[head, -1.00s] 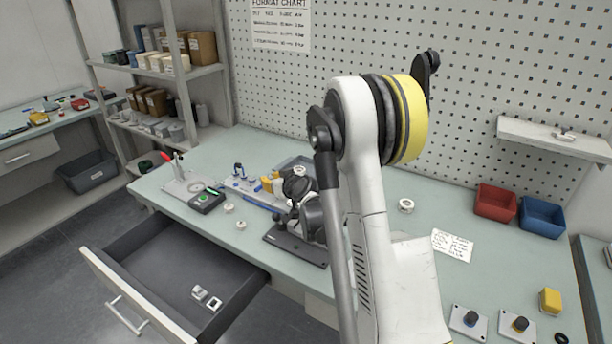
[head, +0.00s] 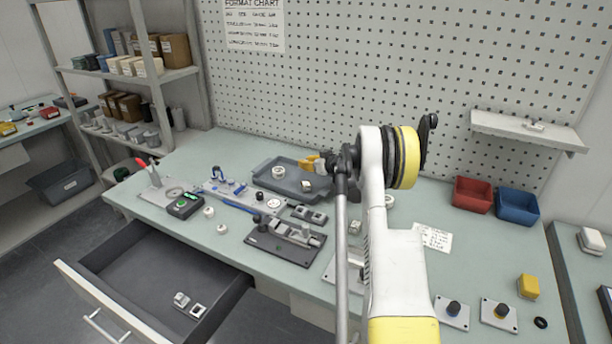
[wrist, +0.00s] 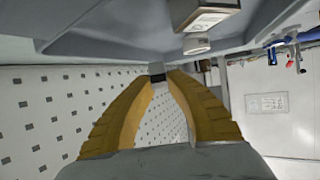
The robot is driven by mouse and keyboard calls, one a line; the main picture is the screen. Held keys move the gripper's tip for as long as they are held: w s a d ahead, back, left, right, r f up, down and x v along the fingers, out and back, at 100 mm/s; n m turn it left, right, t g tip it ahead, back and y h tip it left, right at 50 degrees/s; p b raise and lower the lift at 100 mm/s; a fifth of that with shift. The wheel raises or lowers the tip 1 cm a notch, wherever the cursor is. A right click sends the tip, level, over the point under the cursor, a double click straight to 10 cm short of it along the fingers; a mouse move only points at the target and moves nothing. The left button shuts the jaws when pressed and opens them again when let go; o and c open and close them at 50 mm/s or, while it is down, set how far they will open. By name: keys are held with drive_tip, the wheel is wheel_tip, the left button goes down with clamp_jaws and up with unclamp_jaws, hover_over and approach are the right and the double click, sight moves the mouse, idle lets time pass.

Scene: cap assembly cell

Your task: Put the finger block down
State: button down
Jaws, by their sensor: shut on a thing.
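My gripper (head: 308,163) has yellow fingers and is at the right rear of the grey tray (head: 264,180), low over it. The wrist view shows the yellow fingers (wrist: 157,76) closed at their tips on a small dark grey block (wrist: 157,67), taken to be the finger block. Most of the block is hidden between the fingertips. The tray surface (wrist: 110,38) is close beside it, and I cannot tell whether they touch. In the head view the block cannot be made out clearly.
A white round part (head: 278,172) and a small pale part (head: 306,185) are in the tray. A dark fixture plate (head: 285,246) and a blue-handled fixture (head: 238,203) stand in front. The pegboard (head: 330,70) rises behind. An open drawer (head: 150,262) juts out at front left.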

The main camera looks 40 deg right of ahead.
sight(306, 178)
wheel_tip(306, 178, down, 4)
drive_tip(key=shift+d+f+b, duration=0.15)
drive_tip(key=shift+f+b, duration=0.05)
drive_tip(key=shift+b, duration=0.75)
drive_tip(key=shift+r, duration=0.15)
drive_tip(key=c, duration=1.4)
unclamp_jaws()
